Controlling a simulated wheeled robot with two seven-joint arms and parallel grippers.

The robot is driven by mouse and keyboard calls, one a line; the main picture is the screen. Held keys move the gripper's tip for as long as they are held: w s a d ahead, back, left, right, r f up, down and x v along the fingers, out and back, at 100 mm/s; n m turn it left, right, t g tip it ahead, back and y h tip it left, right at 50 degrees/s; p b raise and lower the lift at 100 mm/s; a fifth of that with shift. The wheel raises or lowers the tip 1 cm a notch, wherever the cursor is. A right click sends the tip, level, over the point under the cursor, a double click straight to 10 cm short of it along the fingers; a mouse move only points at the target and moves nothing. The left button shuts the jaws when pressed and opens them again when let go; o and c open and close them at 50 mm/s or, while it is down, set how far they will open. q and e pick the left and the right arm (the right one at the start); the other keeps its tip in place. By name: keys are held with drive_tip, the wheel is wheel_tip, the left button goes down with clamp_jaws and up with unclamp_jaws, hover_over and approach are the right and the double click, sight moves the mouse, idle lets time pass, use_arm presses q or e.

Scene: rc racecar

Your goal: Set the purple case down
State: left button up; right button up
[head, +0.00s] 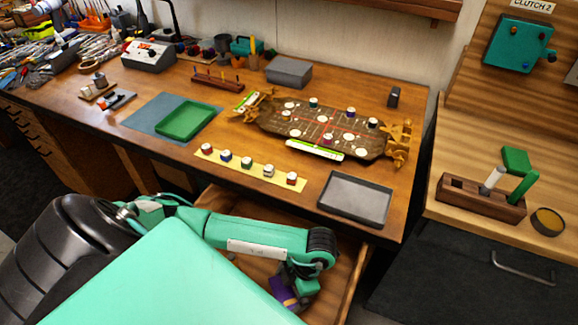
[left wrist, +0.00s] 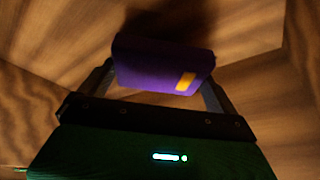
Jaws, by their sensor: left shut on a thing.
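The purple case (left wrist: 155,66) with a small yellow patch is between the fingers of my left gripper (left wrist: 160,82) in the left wrist view. My left gripper is shut on it. In the head view the purple case (head: 284,291) shows only in part below my left gripper (head: 296,288), inside the open wooden drawer (head: 347,285). Wooden surfaces surround the case in the left wrist view, with a dark shadow beyond it. I cannot tell whether the case touches the drawer floor. My right gripper does not show.
The workbench (head: 330,85) stands above the drawer. A dark grey tray (head: 356,198) sits at its front right corner. A yellow strip (head: 235,172) with several small cylinders, a green tray (head: 186,120) and a brown chassis board (head: 330,130) are on the bench. A second bench is at right.

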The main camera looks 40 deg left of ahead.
sight(289, 294)
use_arm(q)
drive_tip(key=shift+f, duration=0.4)
wheel_tip(289, 294, down, 3)
drive_tip(key=shift+f, duration=0.2)
drive_tip(key=o, duration=0.7)
drive_tip(key=shift+c, duration=0.2)
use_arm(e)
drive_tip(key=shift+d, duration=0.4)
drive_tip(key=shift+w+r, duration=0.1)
